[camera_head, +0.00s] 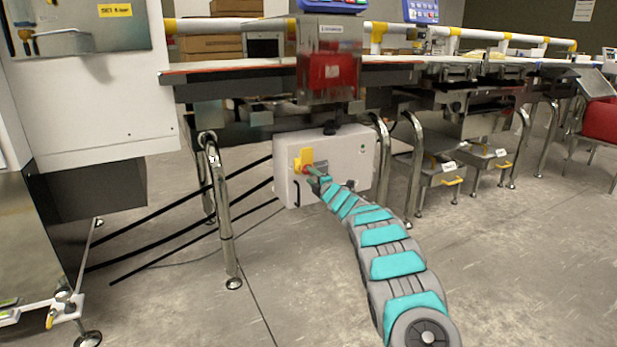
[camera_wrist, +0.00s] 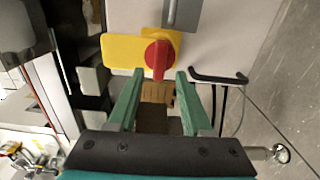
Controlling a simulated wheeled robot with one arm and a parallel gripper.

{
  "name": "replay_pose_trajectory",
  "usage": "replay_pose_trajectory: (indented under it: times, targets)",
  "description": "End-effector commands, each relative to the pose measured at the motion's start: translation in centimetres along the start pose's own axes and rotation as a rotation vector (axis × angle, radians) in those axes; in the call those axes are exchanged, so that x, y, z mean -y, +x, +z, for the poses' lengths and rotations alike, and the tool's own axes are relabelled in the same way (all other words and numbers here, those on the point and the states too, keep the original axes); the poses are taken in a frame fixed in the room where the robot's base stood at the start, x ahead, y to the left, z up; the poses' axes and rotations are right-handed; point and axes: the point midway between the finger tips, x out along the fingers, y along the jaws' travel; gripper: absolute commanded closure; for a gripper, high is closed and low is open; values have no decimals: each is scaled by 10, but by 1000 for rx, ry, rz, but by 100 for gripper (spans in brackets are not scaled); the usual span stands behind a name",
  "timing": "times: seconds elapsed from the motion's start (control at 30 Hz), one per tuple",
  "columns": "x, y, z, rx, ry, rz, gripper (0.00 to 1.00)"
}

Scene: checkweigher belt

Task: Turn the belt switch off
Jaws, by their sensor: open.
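The belt switch is a red rotary knob (camera_wrist: 157,58) on a yellow plate (camera_wrist: 122,50), fixed to the front of a white control box (camera_head: 340,160) under the belt. In the head view the yellow plate (camera_head: 303,160) is at the box's left side, and the knob (camera_head: 306,169) is partly covered by my gripper (camera_head: 316,171). In the wrist view my gripper (camera_wrist: 158,76) is open, with one green finger on each side of the knob's lower end. I cannot tell whether the fingers touch it.
A black handle (camera_wrist: 218,78) sticks out of the box right of the knob in the wrist view. Metal belt legs (camera_head: 222,215) and dark bars stand left of the box. The conveyor (camera_head: 240,82) runs above. The floor (camera_head: 500,270) at right is clear.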

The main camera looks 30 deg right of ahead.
Motion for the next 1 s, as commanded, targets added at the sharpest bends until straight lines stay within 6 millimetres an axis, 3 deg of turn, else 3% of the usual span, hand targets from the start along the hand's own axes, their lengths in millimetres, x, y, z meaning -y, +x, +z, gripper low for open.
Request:
replay_pose_trajectory:
  times: [0.5,1.0]
  targets:
    - [1,-46,0,1,-1,-4,50]
    - [-1,-55,-1,0,-1,2,50]
